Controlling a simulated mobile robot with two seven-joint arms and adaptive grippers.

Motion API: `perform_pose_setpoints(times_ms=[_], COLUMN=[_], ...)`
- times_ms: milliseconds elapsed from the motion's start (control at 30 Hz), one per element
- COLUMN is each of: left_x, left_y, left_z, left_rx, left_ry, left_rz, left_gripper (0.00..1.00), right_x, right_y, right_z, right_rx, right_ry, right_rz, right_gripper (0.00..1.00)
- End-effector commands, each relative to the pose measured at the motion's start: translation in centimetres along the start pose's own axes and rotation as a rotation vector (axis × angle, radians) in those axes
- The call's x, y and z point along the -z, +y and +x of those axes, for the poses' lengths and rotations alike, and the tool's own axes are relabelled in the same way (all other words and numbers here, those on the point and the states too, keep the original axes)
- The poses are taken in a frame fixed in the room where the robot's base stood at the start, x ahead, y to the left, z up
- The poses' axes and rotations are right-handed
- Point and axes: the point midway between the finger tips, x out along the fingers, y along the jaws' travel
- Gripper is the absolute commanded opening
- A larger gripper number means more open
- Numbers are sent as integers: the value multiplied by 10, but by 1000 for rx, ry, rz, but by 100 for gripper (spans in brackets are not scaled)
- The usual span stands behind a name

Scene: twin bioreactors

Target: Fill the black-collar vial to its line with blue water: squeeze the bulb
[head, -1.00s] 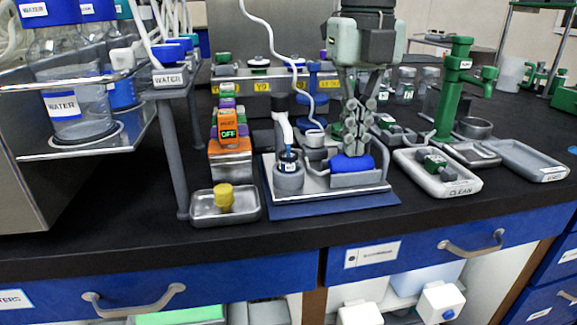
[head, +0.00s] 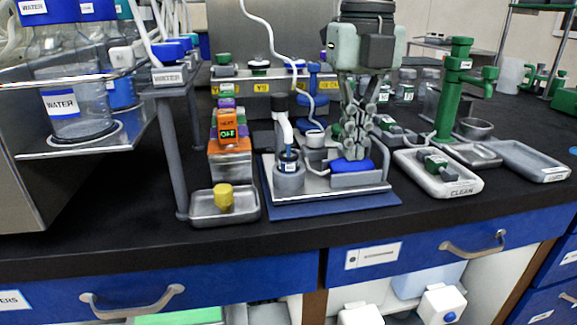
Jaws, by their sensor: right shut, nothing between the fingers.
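The vial (head: 289,162) stands upright in a grey round holder (head: 289,181) on the metal stand, under a white spout (head: 284,130). Blue shows in it, but its line and exact level are too small to read. The blue bulb (head: 343,167) lies in a grey cradle (head: 360,181) to the right of the vial. My right gripper (head: 355,157) points straight down with its fingers shut and empty. Its fingertips are at the top of the bulb and appear to press on it, partly hiding it. My left gripper is not in view.
A metal tray with a yellow cap (head: 223,196) sits to the left, before an orange heater box (head: 229,164). A white CLEAN tray (head: 460,188) and a green stand (head: 455,90) are to the right. Bare black bench runs along the front.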

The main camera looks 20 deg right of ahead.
Motion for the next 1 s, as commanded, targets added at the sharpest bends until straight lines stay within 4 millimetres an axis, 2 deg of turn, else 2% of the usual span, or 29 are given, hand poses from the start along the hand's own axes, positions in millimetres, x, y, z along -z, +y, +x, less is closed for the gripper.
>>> perform_pose_setpoints(times_ms=[467, 1000], left_x=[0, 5], left_y=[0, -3], left_z=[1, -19], left_rx=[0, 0], left_ry=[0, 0], left_rz=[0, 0], left_gripper=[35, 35], right_x=[1, 0], right_y=[0, 0], right_z=[2, -27], right_rx=[0, 0], right_ry=[2, 1], right_rz=[0, 0], right_gripper=[0, 0])
